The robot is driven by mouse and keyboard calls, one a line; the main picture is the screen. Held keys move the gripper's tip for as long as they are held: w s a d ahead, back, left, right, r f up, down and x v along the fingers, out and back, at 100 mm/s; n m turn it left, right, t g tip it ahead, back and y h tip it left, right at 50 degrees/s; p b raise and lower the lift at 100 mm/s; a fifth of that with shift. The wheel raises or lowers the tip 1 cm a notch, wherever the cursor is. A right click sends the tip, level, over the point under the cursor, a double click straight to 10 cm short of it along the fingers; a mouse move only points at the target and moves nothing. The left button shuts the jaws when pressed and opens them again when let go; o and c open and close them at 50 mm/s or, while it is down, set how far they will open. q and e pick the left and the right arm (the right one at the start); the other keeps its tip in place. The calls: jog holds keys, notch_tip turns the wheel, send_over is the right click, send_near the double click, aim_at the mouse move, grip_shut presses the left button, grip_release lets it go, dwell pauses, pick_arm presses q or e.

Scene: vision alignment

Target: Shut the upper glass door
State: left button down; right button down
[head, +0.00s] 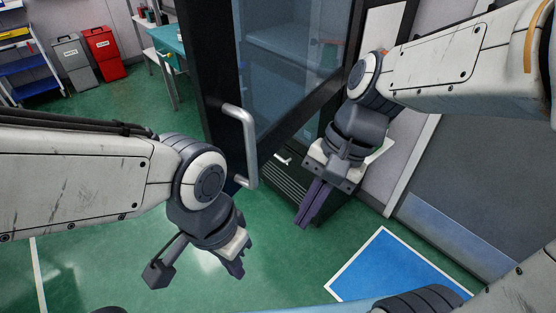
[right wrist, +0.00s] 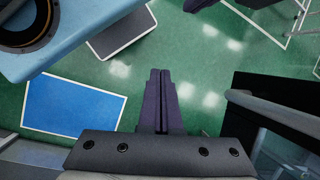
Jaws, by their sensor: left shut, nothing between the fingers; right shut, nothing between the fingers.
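The upper glass door (head: 295,100) is a tall glass pane in a black frame, in the middle of the head view. It appears to stand at an angle to the dark cabinet part with slats (head: 285,183). A grey bar handle (head: 249,143) is on its left edge; it also shows at the right of the right wrist view (right wrist: 275,113). My left gripper (head: 238,270) is shut and empty, below and left of the handle, apart from it. My right gripper (head: 304,222) is shut, empty and pointing down, right of the handle. Its fingers show in the right wrist view (right wrist: 158,75).
A blue floor mark with a white border (head: 390,270) lies at lower right. Grey (head: 74,60) and red (head: 104,52) bins, a blue shelf cart (head: 28,65) and a teal table (head: 168,40) stand behind. Green floor (head: 100,265) is clear at left.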

jog(key=w+d+r+m+t+y, duration=0.2)
jog(key=w+d+r+m+y, duration=0.45)
jog(key=m, duration=0.45)
jog(key=a+f+h, duration=0.1)
jog(key=a+f, duration=0.2)
jog(key=a, duration=0.2)
jog(key=w+a+f+p, duration=0.1)
jog(key=a+f, duration=0.1)
jog(key=a, duration=0.4)
jog(key=shift+w+f+m+t+h, duration=0.2)
jog(key=shift+f+m+t+h, duration=0.1)
jog(key=shift+f+m+h, duration=0.1)
jog(key=shift+a, duration=0.1)
